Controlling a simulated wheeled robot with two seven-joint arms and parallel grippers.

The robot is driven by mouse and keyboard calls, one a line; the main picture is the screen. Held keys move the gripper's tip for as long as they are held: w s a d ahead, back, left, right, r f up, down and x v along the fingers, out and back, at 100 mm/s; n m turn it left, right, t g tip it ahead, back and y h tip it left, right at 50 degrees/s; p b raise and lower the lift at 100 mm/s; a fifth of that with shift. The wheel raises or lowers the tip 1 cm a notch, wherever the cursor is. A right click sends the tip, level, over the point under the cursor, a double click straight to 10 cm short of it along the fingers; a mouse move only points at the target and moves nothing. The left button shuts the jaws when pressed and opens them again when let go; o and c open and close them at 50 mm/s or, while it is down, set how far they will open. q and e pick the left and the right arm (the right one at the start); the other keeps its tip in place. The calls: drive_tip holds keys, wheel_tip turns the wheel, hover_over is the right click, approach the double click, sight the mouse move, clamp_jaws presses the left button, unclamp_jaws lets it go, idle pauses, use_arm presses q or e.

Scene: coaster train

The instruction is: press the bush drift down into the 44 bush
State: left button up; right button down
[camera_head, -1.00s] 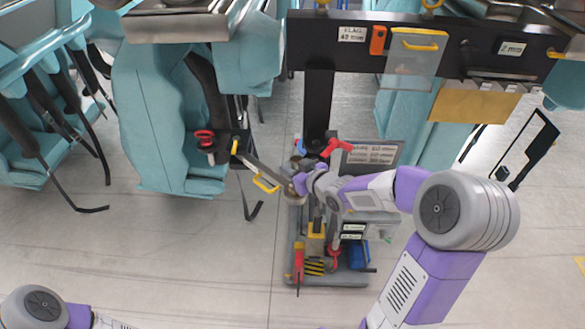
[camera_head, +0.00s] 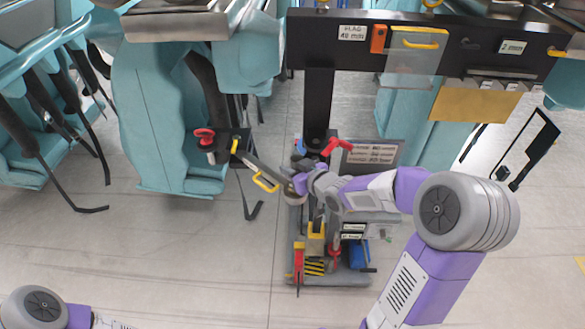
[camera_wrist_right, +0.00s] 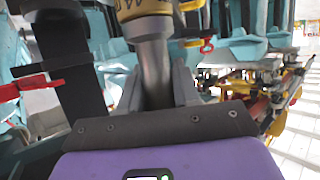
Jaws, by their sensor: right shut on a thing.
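My right gripper (camera_head: 299,186) is near the black post in the head view. In the right wrist view its grey fingers (camera_wrist_right: 158,88) are shut on a steel shaft with a brass-coloured collar at the top, which I take for the bush drift (camera_wrist_right: 152,62). The shaft stands between the fingers, and its lower end is hidden behind the gripper's dark edge. In the head view the drift is too small to make out. I cannot pick out the 44 bush in either view. Only part of my left arm shows at the lower left; its gripper is out of view.
A grey tool cart (camera_head: 330,279) with red, yellow and blue tools stands below the gripper. A bar with a yellow handle (camera_head: 266,184) reaches close to the gripper's left. A red clamp handle (camera_head: 337,146) sits just above. Teal seats (camera_head: 150,120) stand left; the floor in front is clear.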

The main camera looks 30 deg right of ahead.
drive_tip(key=shift+s+f, duration=0.1)
drive_tip(key=shift+f, duration=0.2)
drive_tip(key=c, duration=0.7)
unclamp_jaws()
drive_tip(key=shift+r, duration=0.1)
drive_tip(key=p+v, duration=0.2)
drive_tip(key=v, duration=0.5)
drive_tip(key=shift+s+r, duration=0.1)
drive_tip(key=shift+s, duration=0.1)
